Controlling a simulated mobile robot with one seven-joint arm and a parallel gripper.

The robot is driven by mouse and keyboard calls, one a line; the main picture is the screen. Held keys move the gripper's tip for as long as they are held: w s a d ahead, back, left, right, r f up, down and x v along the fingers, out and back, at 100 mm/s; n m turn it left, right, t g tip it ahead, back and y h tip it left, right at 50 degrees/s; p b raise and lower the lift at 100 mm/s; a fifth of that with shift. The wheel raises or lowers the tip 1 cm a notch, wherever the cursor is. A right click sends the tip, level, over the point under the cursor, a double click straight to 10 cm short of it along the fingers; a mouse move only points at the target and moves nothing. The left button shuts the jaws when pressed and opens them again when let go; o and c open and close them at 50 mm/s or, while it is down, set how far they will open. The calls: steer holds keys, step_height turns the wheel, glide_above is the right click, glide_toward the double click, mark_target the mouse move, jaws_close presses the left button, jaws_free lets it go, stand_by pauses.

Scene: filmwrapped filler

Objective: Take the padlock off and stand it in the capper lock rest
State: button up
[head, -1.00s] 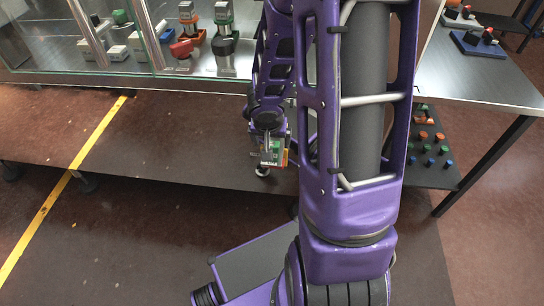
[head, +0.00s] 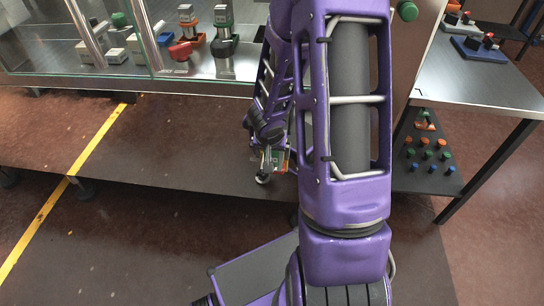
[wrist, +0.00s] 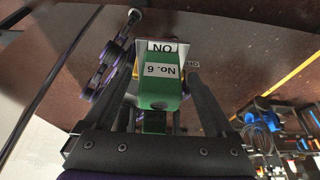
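My gripper (wrist: 160,100) has its two dark fingers on either side of a green block-shaped body (wrist: 158,88), which looks like the padlock. The shackle cannot be made out. I cannot tell which fixture is the capper lock rest.
A glass-fronted cabinet (head: 110,78) at the back left holds green, orange, red and white devices. A grey table (head: 470,85) stands at right, with a blue-based device (head: 478,47) on it. A low shelf (head: 425,180) beneath carries several coloured knobs. The left floor is open.

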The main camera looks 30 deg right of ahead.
jaws_close()
steer(key=shift+r, duration=0.1)
